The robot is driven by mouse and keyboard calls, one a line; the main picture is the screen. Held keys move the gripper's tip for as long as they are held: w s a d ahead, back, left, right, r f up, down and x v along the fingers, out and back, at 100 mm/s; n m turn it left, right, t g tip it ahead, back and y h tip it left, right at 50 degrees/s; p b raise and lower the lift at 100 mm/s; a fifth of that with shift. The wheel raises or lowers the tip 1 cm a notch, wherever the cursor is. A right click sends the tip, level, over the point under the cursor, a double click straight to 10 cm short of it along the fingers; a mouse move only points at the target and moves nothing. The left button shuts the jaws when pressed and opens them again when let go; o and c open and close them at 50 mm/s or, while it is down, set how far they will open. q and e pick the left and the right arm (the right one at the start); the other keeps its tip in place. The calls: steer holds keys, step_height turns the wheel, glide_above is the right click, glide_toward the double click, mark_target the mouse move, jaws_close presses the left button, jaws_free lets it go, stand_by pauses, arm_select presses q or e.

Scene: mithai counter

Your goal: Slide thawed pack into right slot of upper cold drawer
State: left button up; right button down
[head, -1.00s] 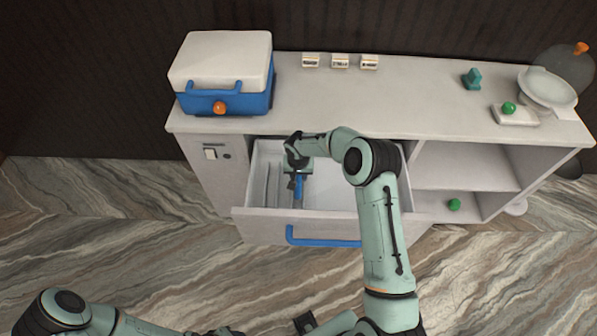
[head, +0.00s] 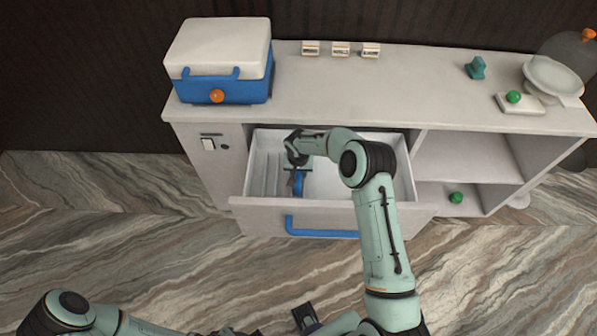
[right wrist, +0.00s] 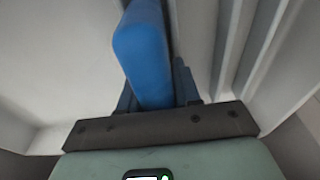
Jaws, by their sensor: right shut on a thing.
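The upper drawer (head: 268,207) of the white cabinet is pulled open, with its blue handle (head: 320,232) on the front. Thin upright dividers (head: 265,172) stand in its left part; they also show at the right of the right wrist view (right wrist: 232,45). My right gripper (head: 298,172) reaches down into the drawer, shut on the blue pack (right wrist: 145,50). The pack (head: 299,187) is upright on edge, just right of the dividers in the head view. Its lower end and how deep it sits are unclear. Part of my left arm shows at the bottom left; its jaws are unclear.
A blue cooler box (head: 222,88) with a white lid stands on the counter's left. Small labelled blocks (head: 341,49), a teal object (head: 475,68) and a scale (head: 520,104) stand further right. The drawer's right part (head: 335,185) looks empty. Open shelves (head: 465,160) are at right.

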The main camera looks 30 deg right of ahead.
steer(key=shift+s+a+f, duration=0.15)
steer(key=shift+s+f, duration=0.15)
steer(key=shift+f, duration=0.2)
steer(key=c, duration=0.7)
jaws_free()
steer(key=shift+f, duration=0.1)
steer(key=shift+s+d, duration=0.1)
steer(key=shift+d, duration=0.1)
steer(key=r, duration=0.4)
steer(key=a+r, duration=0.1)
steer(key=r, duration=0.9)
steer(key=shift+s+a+r, duration=0.2)
steer(key=shift+s+a, duration=0.15)
steer(key=shift+s, duration=0.05)
